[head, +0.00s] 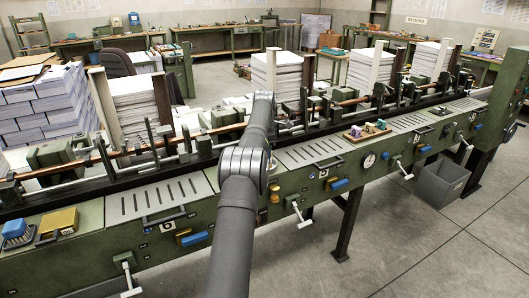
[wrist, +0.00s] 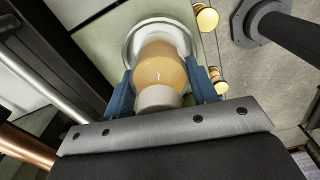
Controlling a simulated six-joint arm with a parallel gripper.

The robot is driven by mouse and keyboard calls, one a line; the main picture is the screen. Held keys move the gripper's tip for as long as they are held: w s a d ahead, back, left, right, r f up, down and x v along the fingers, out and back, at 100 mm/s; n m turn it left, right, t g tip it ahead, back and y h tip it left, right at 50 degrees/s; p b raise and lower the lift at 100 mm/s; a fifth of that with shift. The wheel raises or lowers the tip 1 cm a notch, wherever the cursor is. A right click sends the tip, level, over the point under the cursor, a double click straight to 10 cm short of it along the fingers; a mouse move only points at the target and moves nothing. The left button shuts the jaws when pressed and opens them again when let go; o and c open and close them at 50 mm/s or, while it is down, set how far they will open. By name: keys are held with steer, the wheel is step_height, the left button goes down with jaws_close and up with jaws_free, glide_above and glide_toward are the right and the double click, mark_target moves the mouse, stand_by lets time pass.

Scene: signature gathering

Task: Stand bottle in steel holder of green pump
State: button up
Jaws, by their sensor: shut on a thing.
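In the wrist view an amber bottle (wrist: 160,70) with a pale grey cap is between the two blue fingers of my gripper (wrist: 160,78), which is shut on it. The cap faces the camera. The bottle's far end lies within the outline of a round steel holder (wrist: 132,45) on a pale green surface. I cannot tell whether the bottle touches the holder's floor or hangs just above it. In the head view my arm hides the gripper, bottle and holder. I cannot pick out the green pump as a whole.
In the wrist view round brass-coloured knobs (wrist: 207,18) stand right of the holder, and a steel rod (wrist: 40,95) runs at left. In the head view the long green machine (head: 400,150) carries rods and clamps, with paper stacks (head: 275,75) behind. A grey bin (head: 440,183) stands on the floor.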

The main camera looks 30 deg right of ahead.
steer(key=o, duration=1)
steer(key=shift+r, duration=3)
steer(key=shift+f, duration=0.15)
steer(key=shift+f, duration=0.75)
